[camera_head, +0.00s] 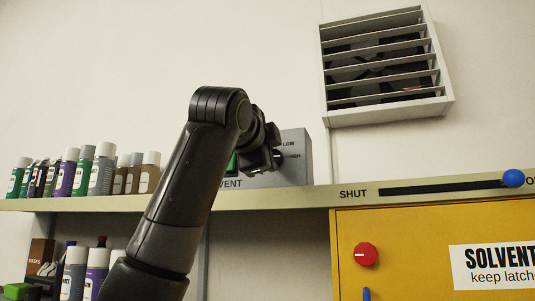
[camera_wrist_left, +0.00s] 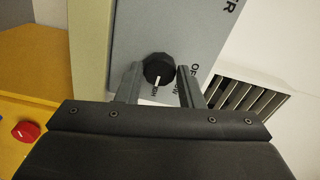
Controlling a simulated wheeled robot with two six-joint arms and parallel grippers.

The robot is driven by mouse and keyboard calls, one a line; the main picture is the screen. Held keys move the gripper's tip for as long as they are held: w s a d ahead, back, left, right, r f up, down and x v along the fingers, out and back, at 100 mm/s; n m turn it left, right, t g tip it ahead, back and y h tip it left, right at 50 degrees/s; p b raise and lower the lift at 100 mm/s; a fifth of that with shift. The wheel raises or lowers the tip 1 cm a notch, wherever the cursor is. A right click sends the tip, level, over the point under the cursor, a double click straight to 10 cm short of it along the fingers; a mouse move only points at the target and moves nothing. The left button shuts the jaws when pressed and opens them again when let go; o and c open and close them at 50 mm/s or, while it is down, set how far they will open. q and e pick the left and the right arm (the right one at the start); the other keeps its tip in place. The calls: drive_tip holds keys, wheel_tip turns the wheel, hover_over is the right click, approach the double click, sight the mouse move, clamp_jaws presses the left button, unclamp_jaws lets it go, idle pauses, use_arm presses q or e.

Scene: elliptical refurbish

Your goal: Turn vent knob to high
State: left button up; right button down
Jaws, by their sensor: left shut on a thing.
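The grey vent box (camera_head: 296,170) stands on the shelf below the wall vent, with LOW and HIGH printed on its face. My left gripper (camera_head: 272,158) reaches its front and mostly covers the knob. In the left wrist view the black round knob (camera_wrist_left: 158,66) sits between the two fingers of my left gripper (camera_wrist_left: 159,76), which is shut on it. The knob's white pointer line points down in that view, at or close to the HIGH lettering. OFF and LOW are printed to the right of it, partly behind a finger. My right gripper is not in view.
A slatted vent with a fan (camera_head: 383,62) is on the wall. A slider with a blue ball (camera_head: 513,178) runs along the shelf edge. A yellow solvent cabinet (camera_head: 400,230) with a red knob (camera_head: 366,254) is below. Several bottles (camera_head: 105,170) stand on the shelf at left.

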use_arm(q)
drive_tip(key=o, duration=1)
drive_tip(key=b+v, duration=0.9)
drive_tip(key=v, duration=0.8)
drive_tip(key=shift+s, duration=0.15)
